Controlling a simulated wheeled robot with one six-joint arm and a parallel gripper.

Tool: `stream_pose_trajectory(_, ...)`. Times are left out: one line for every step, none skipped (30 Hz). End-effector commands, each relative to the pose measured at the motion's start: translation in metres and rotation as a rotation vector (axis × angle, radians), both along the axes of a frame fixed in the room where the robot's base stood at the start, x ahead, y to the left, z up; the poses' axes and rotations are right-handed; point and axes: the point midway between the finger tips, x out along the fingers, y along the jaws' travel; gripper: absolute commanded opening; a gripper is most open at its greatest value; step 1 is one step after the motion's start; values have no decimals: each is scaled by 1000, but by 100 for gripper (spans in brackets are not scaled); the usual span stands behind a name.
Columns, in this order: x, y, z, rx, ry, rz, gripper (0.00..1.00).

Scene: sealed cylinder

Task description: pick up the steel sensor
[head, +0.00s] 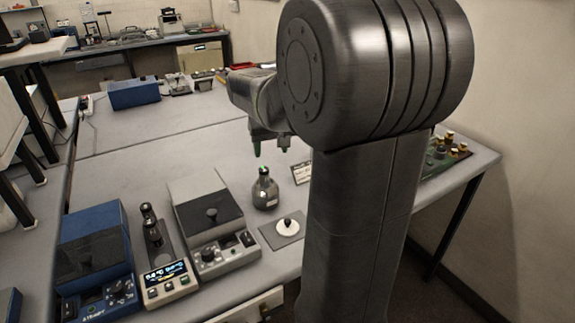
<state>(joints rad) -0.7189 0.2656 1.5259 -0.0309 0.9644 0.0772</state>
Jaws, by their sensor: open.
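A dark, shiny metal piece (265,190), rounded with a narrow neck and a pale label, stands upright on the grey bench. It looks like the steel sensor, though I cannot be sure. My gripper (270,148) hangs above it, pointing down, with its two green-tipped fingers apart. Nothing shows between the fingers. A clear gap appears between the fingertips and the top of the neck. My arm hides part of the bench to the right.
A small white piece with a dark knob (288,226) sits on a grey square mat (271,237). The bench behind is mostly clear.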

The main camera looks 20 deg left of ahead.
Motion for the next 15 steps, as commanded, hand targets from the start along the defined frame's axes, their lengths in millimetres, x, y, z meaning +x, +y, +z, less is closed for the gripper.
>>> stream_pose_trajectory(0,7,1,3,-3,10,54)
stream_pose_trajectory(1,10,1,4,-3,12,54)
stream_pose_trajectory(2,12,-1,4,-3,16,54)
stream_pose_trajectory(2,13,-3,3,-2,16,54)
stream_pose_trajectory(4,14,-7,3,-2,16,54)
stream_pose_trajectory(5,15,-13,3,-2,16,54)
stream_pose_trajectory(7,16,-18,1,-1,15,54)
stream_pose_trajectory(9,18,-24,1,0,14,54)
stream_pose_trajectory(11,19,-32,1,0,14,54)
stream_pose_trajectory(13,21,-38,1,0,14,54)
stream_pose_trajectory(15,22,-43,1,0,14,54)
stream_pose_trajectory(17,24,-51,1,0,14,54)
stream_pose_trajectory(19,25,-56,1,0,14,54)
stream_pose_trajectory(20,27,-60,2,-1,14,54)
stream_pose_trajectory(22,28,-65,2,-1,13,54)
